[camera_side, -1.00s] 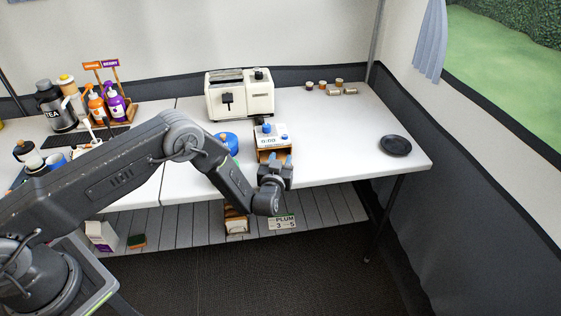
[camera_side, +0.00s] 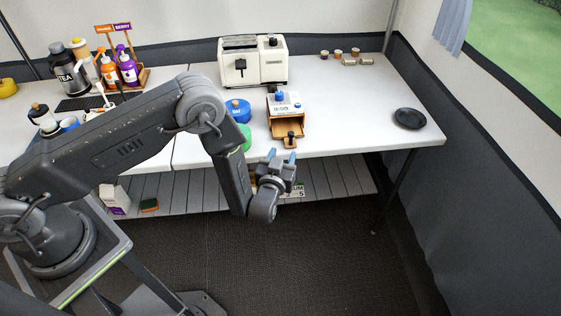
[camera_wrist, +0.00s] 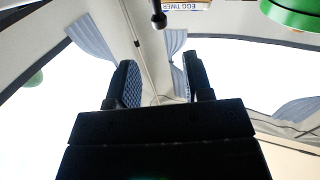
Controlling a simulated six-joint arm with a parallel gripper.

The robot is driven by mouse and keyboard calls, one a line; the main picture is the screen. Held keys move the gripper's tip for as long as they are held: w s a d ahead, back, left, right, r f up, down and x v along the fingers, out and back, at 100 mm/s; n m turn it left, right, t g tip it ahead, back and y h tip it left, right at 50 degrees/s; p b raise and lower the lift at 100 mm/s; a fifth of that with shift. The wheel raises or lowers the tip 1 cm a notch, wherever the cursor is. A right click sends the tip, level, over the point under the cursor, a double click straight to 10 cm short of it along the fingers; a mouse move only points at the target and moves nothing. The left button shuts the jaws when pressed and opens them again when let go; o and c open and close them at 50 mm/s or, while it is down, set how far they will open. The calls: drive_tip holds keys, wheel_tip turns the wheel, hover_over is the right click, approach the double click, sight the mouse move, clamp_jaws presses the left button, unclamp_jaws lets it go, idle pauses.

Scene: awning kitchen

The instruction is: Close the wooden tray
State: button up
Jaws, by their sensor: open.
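The wooden tray (camera_side: 289,142) is pulled out at the front of a small wooden stand under the white egg timer (camera_side: 284,104), near the table's front edge. A dark round knob (camera_side: 290,135) is at its front. My gripper (camera_side: 282,156) is just in front of the tray and below it, past the table edge, with blue-tipped fingers pointing up. It is open and empty. In the wrist view, my two fingers (camera_wrist: 163,85) stand apart with nothing between them. The dark knob (camera_wrist: 158,19) is above them, and the egg timer's label (camera_wrist: 185,5) shows upside down.
A green round object (camera_side: 247,137) and a blue lidded jar (camera_side: 238,110) stand left of the timer. A toaster (camera_side: 253,65) is behind. A black plate (camera_side: 409,119) lies at the right. A slatted shelf (camera_side: 340,180) is under the table. The tabletop right of the timer is clear.

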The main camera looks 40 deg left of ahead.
drive_tip(key=shift+v, duration=1.05)
